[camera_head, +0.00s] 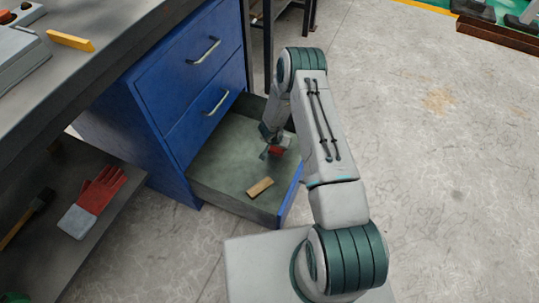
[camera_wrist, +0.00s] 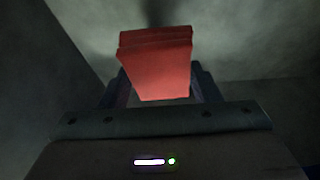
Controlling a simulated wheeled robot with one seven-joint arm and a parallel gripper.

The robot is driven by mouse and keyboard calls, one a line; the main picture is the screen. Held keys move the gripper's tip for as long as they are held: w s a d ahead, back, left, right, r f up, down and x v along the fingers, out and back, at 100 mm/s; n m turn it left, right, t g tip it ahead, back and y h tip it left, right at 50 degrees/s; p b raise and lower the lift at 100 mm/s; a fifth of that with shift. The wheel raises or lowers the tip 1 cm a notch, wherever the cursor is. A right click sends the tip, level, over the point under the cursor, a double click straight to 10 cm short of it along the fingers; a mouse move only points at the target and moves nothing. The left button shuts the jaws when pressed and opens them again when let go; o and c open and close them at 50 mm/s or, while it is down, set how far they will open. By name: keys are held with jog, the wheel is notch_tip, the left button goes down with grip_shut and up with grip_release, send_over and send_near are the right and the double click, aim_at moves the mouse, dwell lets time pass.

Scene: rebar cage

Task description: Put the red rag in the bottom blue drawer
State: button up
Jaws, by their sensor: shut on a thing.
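The bottom blue drawer (camera_head: 233,208) is pulled open, its grey inside showing. My gripper (camera_head: 272,150) reaches into the drawer space near its back right part. It is shut on the red rag (camera_head: 277,150), a small folded red block partly hidden by my gripper and arm. In the wrist view the red rag (camera_wrist: 156,62) sticks out between the fingers of my gripper (camera_wrist: 160,95), with grey drawer surfaces around it. I cannot tell whether the rag touches the drawer floor.
A tan block (camera_head: 260,187) lies in the drawer near its front. Two shut blue drawers, an upper one (camera_head: 190,55) and a middle one (camera_head: 207,110), sit above. Red gloves (camera_head: 98,192) lie on a low shelf at left. The concrete floor (camera_head: 440,150) at right is clear.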

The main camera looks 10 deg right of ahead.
aim_at(278, 151)
jog(key=shift+f+b, duration=0.75)
jog(key=shift+f, duration=1.75)
jog(key=shift+f, duration=0.1)
jog(key=o, duration=1)
